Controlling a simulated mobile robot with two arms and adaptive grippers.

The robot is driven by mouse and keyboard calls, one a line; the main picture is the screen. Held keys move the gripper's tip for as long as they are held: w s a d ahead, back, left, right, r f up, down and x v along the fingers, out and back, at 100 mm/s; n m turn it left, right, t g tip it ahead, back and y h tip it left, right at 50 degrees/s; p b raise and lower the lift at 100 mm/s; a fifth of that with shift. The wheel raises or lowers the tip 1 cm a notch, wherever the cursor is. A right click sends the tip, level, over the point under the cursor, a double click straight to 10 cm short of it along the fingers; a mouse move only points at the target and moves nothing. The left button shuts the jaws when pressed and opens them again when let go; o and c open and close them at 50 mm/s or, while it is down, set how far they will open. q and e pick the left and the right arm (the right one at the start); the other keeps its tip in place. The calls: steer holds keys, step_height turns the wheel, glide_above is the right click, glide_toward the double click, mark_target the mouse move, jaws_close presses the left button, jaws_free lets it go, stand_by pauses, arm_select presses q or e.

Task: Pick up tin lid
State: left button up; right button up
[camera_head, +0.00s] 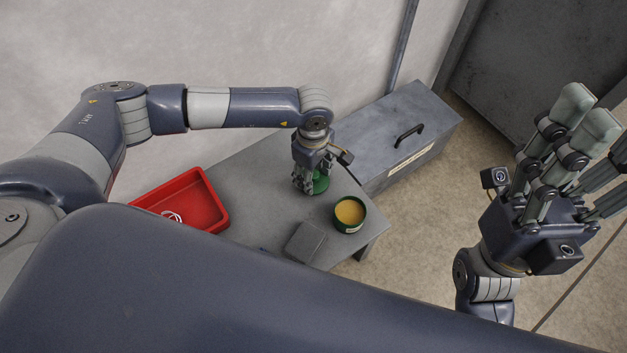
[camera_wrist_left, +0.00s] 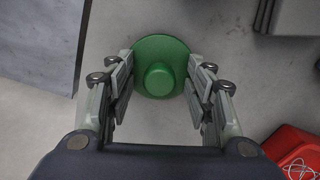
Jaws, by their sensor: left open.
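The tin lid (camera_wrist_left: 158,80) is a green disc with a round knob in its middle. In the left wrist view it lies between the spread fingers of my left gripper (camera_wrist_left: 160,92), near their tips. In the head view the lid (camera_head: 320,184) shows only in part on the grey table, under my left gripper (camera_head: 311,188). My left gripper is open and points down over it. The open green tin (camera_head: 349,213) with yellow contents stands at the table's near right. My right gripper (camera_head: 578,135) is raised at the right, its fingers spread and empty.
A red tray (camera_head: 213,203) with a white looped item (camera_head: 173,216) is on the left of the grey table (camera_head: 254,178). A grey block (camera_head: 305,242) lies near the front edge. A grey box with a black handle (camera_head: 409,135) stands behind the table.

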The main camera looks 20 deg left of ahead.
arm_select(q)
steer(key=c, duration=1.2)
steer(key=shift+o, duration=0.2)
